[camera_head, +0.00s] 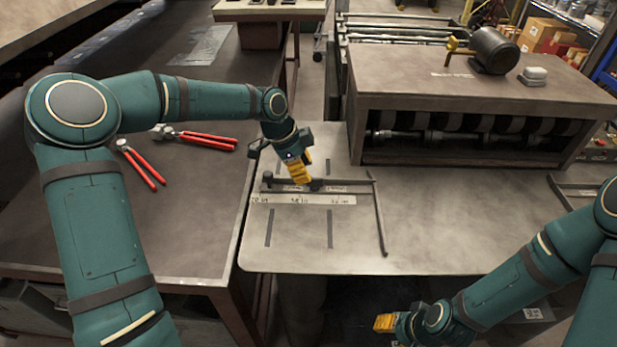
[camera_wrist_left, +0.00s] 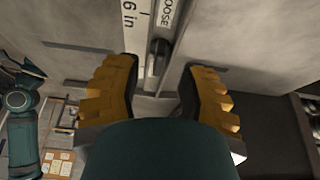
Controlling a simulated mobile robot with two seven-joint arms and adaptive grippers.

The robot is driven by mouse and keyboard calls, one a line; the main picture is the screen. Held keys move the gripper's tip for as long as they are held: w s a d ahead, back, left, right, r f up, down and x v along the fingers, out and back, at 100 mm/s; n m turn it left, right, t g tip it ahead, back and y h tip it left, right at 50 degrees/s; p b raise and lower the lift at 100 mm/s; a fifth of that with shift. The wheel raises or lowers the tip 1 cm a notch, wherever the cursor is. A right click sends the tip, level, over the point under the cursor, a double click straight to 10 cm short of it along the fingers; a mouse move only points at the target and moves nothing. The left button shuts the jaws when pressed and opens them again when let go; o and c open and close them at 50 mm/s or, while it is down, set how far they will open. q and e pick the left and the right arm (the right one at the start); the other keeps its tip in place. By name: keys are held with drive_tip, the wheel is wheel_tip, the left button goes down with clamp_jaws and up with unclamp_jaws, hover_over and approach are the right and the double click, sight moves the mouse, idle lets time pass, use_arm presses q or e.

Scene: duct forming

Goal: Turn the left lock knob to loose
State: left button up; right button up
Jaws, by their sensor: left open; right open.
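A dark lock knob (camera_wrist_left: 158,55) shows in the left wrist view beside a white scale (camera_wrist_left: 138,20) and a label reading "LOOSE" (camera_wrist_left: 170,8). In the head view the scale (camera_head: 300,199) lies along a dark guide bar (camera_head: 345,182) on the metal table. My left gripper (camera_head: 307,178) reaches down over this bar. In the wrist view its yellow fingers (camera_wrist_left: 160,80) are spread on either side of the knob, with visible gaps. The gripper partly hides the knob area in the head view. My right gripper (camera_head: 384,323) is low at the bottom, away from the guide, its fingertips only partly clear.
A roller machine (camera_head: 480,95) with a motor (camera_head: 493,50) stands behind the table at right. Red-handled tools (camera_head: 140,165) lie on the left bench (camera_head: 190,235). A thin rod (camera_head: 380,220) crosses the metal table (camera_head: 450,235), whose front middle is clear.

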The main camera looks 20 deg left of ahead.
use_arm(q)
drive_tip(key=v, duration=0.7)
drive_tip(key=shift+a+r, duration=0.2)
drive_tip(key=shift+r, duration=0.15)
drive_tip(key=shift+s, duration=0.15)
